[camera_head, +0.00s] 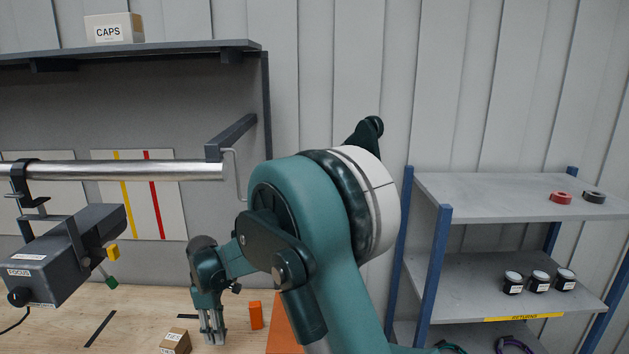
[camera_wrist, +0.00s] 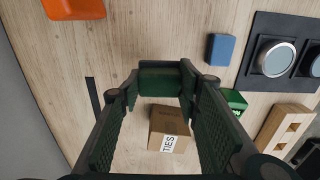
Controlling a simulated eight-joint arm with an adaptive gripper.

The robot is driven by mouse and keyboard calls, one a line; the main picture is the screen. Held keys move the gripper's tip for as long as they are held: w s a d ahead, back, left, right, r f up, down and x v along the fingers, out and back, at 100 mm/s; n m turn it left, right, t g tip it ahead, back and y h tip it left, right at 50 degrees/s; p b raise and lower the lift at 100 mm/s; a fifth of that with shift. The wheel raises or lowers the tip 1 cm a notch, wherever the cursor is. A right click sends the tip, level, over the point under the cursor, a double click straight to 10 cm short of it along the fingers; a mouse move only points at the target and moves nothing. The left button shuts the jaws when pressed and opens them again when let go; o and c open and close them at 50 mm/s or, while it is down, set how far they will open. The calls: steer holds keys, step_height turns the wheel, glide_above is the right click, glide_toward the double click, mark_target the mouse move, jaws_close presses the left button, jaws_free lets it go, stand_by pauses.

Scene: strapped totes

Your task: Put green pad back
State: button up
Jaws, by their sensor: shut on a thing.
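My gripper (camera_head: 212,338) points down over the wooden bench in the head view. In the wrist view, my gripper (camera_wrist: 160,80) is shut on a dark green block (camera_wrist: 160,82), which spans the gap between its fingertips and looks like the green pad. The fingers hide its ends, and I cannot make it out in the head view. Whether it touches the bench is unclear. A second, brighter green block (camera_wrist: 234,100) with white marks lies to the right in the wrist view, partly behind a finger.
A brown TIES box (camera_wrist: 168,128) sits near the fingers; it also shows in the head view (camera_head: 175,341). An orange block (camera_head: 256,315) stands right of my gripper. A blue block (camera_wrist: 221,49) and a dark panel (camera_wrist: 252,82) lie right. A grey FOCUS box (camera_head: 70,255) hangs left.

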steer(key=shift+f, duration=0.1)
stand_by(0.3)
steer(key=shift+w+f, duration=0.2)
steer(key=shift+f, duration=3.3)
steer(key=shift+r, duration=0.1)
steer(key=r, duration=0.7)
steer(key=shift+s+r, duration=0.15)
steer(key=shift+s, duration=0.05)
steer(key=shift+f, duration=0.6)
steer(key=shift+r, duration=0.15)
steer(key=shift+w+f, duration=0.2)
steer(key=shift+f, duration=3.1)
steer(key=shift+r, duration=0.1)
